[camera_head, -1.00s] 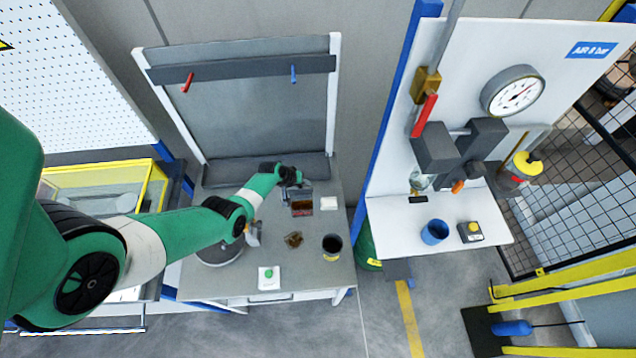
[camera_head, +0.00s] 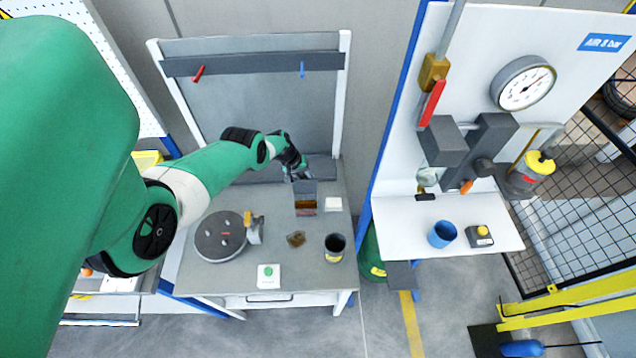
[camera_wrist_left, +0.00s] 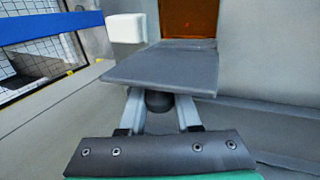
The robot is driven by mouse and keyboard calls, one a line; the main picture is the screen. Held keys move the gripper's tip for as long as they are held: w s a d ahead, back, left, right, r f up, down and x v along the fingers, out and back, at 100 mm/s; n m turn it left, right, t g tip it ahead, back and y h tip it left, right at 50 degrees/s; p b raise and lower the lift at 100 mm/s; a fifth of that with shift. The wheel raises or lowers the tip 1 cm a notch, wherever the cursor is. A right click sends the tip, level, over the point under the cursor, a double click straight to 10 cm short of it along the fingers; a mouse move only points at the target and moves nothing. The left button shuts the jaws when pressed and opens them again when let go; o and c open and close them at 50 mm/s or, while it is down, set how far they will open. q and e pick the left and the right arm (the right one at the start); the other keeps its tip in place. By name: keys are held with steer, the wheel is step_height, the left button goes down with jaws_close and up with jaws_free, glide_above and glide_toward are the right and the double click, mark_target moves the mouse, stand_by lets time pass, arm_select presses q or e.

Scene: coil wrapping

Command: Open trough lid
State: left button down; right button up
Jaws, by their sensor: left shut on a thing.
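The trough (camera_head: 306,211) is a small box with amber contents, at the back of the grey bench in the head view. Its grey lid (camera_head: 305,187) is raised at the trough's far side, and amber shows in front of it. My left gripper (camera_head: 298,176) is behind the lid. In the left wrist view the lid (camera_wrist_left: 165,66) is a flat grey plate, with the amber interior (camera_wrist_left: 190,18) beyond it. My left gripper (camera_wrist_left: 160,112) is shut on the dark round knob (camera_wrist_left: 158,101) of the lid. My right gripper is not in view.
A round grey turntable (camera_head: 219,240), a small amber piece (camera_head: 296,239), a dark cup (camera_head: 334,246), a green-button box (camera_head: 268,276) and a white block (camera_head: 333,204) stand on the bench. A grey back panel (camera_head: 255,110) rises close behind my gripper.

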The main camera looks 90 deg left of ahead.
arm_select(q)
steer(key=shift+d, duration=0.1)
steer(key=c, duration=0.6)
jaws_free()
steer(key=shift+c, duration=0.2)
steer(key=p+v, duration=1.1)
steer(key=shift+r, duration=0.3)
